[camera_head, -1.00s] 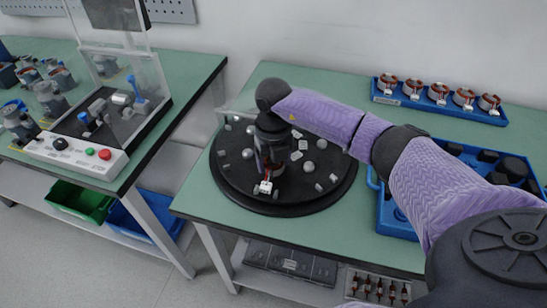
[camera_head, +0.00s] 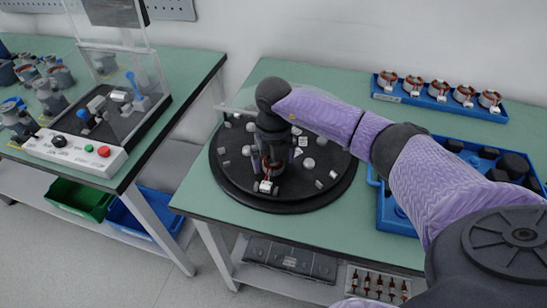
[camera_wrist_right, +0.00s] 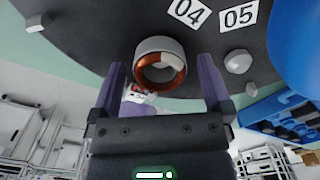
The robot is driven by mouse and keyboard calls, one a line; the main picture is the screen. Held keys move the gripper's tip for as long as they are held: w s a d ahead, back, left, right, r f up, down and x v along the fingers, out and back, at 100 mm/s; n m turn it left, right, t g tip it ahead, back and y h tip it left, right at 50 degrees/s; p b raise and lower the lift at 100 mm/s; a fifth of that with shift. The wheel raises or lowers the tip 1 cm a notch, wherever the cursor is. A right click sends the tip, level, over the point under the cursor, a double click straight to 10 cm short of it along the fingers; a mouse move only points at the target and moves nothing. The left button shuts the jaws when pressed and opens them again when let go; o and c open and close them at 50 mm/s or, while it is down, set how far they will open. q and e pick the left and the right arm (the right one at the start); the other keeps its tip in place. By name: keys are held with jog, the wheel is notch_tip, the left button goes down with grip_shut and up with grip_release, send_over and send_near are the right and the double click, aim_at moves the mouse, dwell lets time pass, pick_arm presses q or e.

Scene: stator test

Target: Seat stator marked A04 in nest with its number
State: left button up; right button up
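My right gripper (camera_wrist_right: 160,62) points down at the black round dial plate (camera_head: 318,197). Its two purple fingers stand apart, one on each side of a stator (camera_wrist_right: 152,46) with a pale ring and copper windings, with a visible gap on both sides. The stator also shows under my right gripper (camera_head: 270,166) in the head view, its white connector (camera_head: 265,187) facing the front edge. Number tags 04 (camera_wrist_right: 188,13) and 05 (camera_wrist_right: 238,15) lie on the plate near it. The stator's own mark is not readable, and its seat is hidden. My left gripper is not in view.
A blue tray (camera_head: 440,106) with several stators stands at the back right. A blue bin (camera_head: 396,226) with dark parts is under my right arm. A test fixture with a clear guard (camera_head: 128,70) stands on the left table. The dial plate carries several small grey blocks and knobs.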

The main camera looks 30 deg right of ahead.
notch_tip(320, 180, up, 10)
jog(key=p, duration=0.2)
jog(key=shift+p, duration=0.4)
